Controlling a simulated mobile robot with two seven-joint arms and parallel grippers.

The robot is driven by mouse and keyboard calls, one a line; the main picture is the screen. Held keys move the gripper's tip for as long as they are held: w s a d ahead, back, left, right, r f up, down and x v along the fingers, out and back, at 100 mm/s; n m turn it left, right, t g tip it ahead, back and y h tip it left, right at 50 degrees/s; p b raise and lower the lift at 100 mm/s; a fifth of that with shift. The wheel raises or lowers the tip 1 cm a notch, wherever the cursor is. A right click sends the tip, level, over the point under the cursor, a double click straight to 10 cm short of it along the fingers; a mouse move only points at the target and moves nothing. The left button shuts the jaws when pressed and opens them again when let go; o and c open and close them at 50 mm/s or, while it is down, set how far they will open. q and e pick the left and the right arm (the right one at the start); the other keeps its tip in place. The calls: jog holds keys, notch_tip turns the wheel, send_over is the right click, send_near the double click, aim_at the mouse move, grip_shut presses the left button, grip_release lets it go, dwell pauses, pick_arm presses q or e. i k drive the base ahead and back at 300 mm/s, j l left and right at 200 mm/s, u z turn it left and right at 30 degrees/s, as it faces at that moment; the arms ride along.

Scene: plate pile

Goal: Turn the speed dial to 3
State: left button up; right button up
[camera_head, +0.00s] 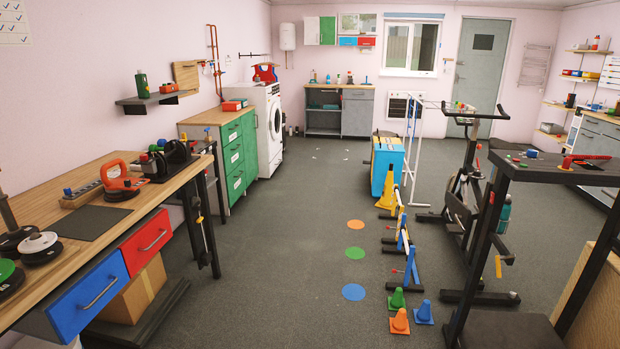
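I cannot make out a speed dial or any numbers on one in the head view. An orange and black power tool (121,181) with a looped handle sits on the wooden workbench (128,228) at the left. A black machine (177,157) that looks like a bench grinder stands just behind it. An exercise bike (470,190) stands to the right of the room's middle; its console is small and no dial on it is readable. Neither of my grippers is in view.
Green drawers (236,150) and a washing machine (268,125) line the left wall. Small hurdles (400,245), cones (399,321) and coloured floor discs (353,292) are right of the aisle. A dark stand (520,170) is at the right. The middle floor is clear.

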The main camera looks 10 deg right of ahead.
aim_at(530, 152)
jog(key=i+z, duration=0.35)
jog(key=i, duration=0.2)
jog(key=i+z, duration=0.35)
jog(key=i, duration=0.25)
jog(key=i+z, duration=0.35)
jog(key=i, duration=0.25)
jog(key=i+j+z, duration=0.1)
jog(key=i+z, duration=0.3)
jog(key=i, duration=0.15)
